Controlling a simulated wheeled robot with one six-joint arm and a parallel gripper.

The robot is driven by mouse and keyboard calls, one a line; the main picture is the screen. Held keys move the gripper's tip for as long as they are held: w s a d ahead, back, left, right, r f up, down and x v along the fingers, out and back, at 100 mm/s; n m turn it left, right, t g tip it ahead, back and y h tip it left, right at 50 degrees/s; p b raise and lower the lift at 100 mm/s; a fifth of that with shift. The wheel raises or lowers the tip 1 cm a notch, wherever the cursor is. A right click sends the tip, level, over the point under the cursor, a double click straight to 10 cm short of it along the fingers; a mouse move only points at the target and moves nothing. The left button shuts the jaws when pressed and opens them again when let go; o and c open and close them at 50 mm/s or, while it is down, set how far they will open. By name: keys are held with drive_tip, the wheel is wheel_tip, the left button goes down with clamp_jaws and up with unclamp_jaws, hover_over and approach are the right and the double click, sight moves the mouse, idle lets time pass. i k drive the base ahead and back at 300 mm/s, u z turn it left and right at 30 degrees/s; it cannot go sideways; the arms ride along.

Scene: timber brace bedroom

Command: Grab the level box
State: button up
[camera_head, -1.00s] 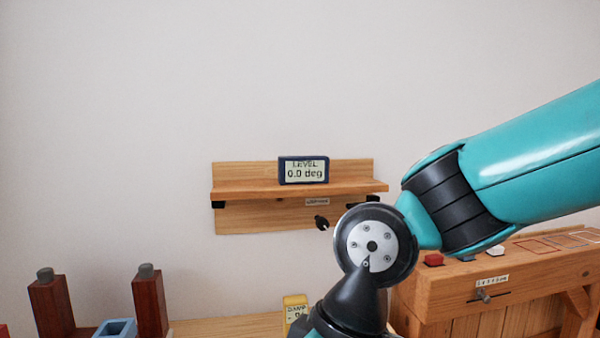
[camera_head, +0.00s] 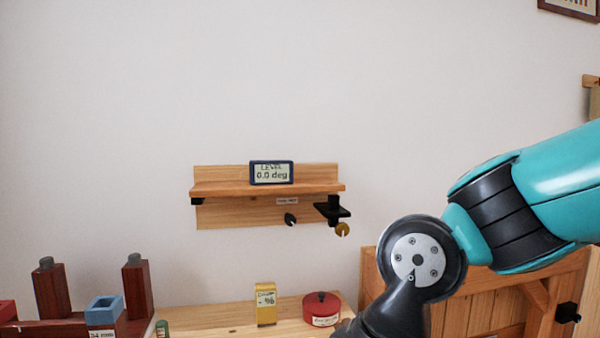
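The level box (camera_head: 271,173) is a small dark blue box with a pale screen reading "LEVEL 0.0 deg". It stands upright on the wooden wall shelf (camera_head: 230,188), near the middle of the board. My arm comes in from the right side and bends downward at the lower right. My gripper is out of the picture below the bottom edge, so its fingers do not show. The level box is clear of my arm, up and to the left of it.
Below are a yellow meter (camera_head: 265,305), a red round tin (camera_head: 321,309) and a blue open box (camera_head: 103,311) near dark red wooden posts (camera_head: 138,287). A black bracket (camera_head: 333,209) juts out at the shelf's right end. A wooden cabinet (camera_head: 495,305) stands at right.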

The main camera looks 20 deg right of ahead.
sight(261, 171)
drive_tip(key=z, duration=0.45)
drive_tip(key=i, duration=0.5)
drive_tip(key=z, duration=0.3)
